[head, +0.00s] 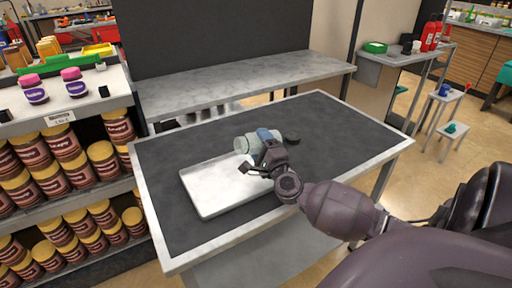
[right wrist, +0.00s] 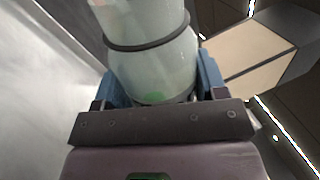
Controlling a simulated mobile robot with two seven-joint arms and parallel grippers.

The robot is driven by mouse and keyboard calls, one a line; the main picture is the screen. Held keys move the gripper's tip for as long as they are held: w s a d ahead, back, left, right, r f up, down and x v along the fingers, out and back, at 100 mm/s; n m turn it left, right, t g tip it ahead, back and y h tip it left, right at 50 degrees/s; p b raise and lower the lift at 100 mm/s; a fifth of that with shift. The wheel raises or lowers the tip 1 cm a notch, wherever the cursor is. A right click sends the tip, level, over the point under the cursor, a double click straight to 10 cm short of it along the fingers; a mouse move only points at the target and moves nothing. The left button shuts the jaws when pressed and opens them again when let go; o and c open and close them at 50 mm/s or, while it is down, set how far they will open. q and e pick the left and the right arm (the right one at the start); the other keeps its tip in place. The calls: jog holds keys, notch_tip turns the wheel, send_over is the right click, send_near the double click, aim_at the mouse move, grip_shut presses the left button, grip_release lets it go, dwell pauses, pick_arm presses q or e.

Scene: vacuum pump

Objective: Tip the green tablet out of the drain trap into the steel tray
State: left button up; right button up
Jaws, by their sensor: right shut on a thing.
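The drain trap (head: 244,145) is a clear, pale greenish cup with a dark ring around it. My right gripper (head: 266,141) is shut on it and holds it tilted well over, one end pointing left, by the far right part of the steel tray (head: 205,204). In the right wrist view the trap (right wrist: 150,65) sits between the blue fingers (right wrist: 160,88). The green tablet (right wrist: 153,98) shows through its wall as a green patch at the end near the gripper. The bare part of the tray that shows is empty. My left gripper is not in view.
The tray lies on a dark-topped table (head: 190,148) with a pale rim. A shelf of brown jars (head: 60,155) stands at the left. The right part of the table is clear.

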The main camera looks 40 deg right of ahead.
aim_at(259, 145)
jog(key=r+n+p, duration=0.1)
jog(key=r+n+y+p, duration=0.1)
jog(key=n, duration=0.1)
jog(key=shift+w+a+t, duration=0.1)
jog(key=shift+a+t, duration=0.2)
jog(key=shift+a, duration=0.05)
jog(key=shift+a+r+n+y+p, duration=0.15)
jog(key=shift+n+y+p, duration=0.35)
jog(key=shift+n, duration=0.3)
jog(key=n+p, duration=0.1)
jog(key=n, duration=0.1)
jog(key=a+n+y+p, duration=0.1)
jog(key=n, duration=0.1)
jog(key=shift+w+r+p, duration=0.1)
jog(key=shift+r+p, duration=0.1)
jog(key=shift+p, duration=0.1)
jog(key=shift+f+n+y, duration=0.15)
jog(key=shift+n+y, duration=0.15)
jog(key=shift+n, duration=0.1)
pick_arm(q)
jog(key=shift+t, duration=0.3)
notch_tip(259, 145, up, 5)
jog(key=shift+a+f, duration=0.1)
pick_arm(e)
jog(key=shift+a, duration=0.1)
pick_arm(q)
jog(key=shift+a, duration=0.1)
